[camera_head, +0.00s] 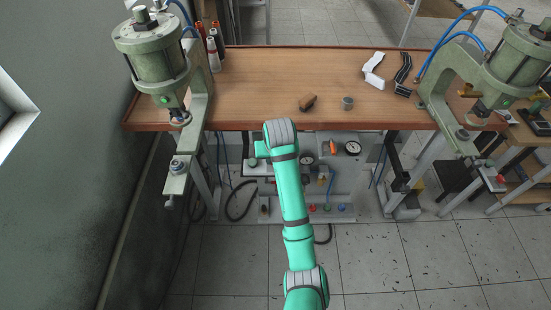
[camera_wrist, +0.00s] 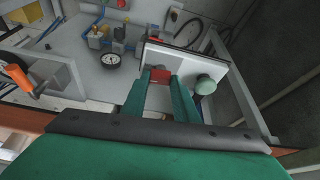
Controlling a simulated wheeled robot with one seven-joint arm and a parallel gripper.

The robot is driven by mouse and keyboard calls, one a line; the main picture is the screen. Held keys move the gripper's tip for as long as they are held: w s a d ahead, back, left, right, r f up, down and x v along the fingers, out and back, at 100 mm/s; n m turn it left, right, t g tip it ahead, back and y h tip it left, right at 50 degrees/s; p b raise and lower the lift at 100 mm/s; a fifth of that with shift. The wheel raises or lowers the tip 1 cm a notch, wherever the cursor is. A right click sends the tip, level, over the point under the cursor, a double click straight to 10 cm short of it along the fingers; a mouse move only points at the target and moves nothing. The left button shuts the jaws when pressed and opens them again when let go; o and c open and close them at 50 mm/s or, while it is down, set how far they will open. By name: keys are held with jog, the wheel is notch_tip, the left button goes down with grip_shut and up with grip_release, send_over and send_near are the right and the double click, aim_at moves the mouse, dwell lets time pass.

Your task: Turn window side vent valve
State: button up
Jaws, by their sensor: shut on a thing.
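The window is at the left of the head view, so the window side vent valve is on the left half of the panel under the table, hidden there behind my arm. In the wrist view my gripper (camera_wrist: 160,84) has its two green fingers closed on either side of a small red piece, which I take for the valve's handle (camera_wrist: 160,75). The rest of the valve is hidden by the fingers. A second valve with an orange handle (camera_head: 333,147) is uncovered to the right; it also shows in the wrist view (camera_wrist: 20,79).
The wooden tabletop (camera_head: 265,75) overhangs the panel (camera_head: 350,180). A green press (camera_head: 155,60) stands at the left and another (camera_head: 500,70) at the right. The floor in front is clear.

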jog(key=shift+m, duration=0.5)
jog(key=o, duration=1.1)
jog(key=shift+c, duration=0.2)
jog(key=shift+r, duration=0.1)
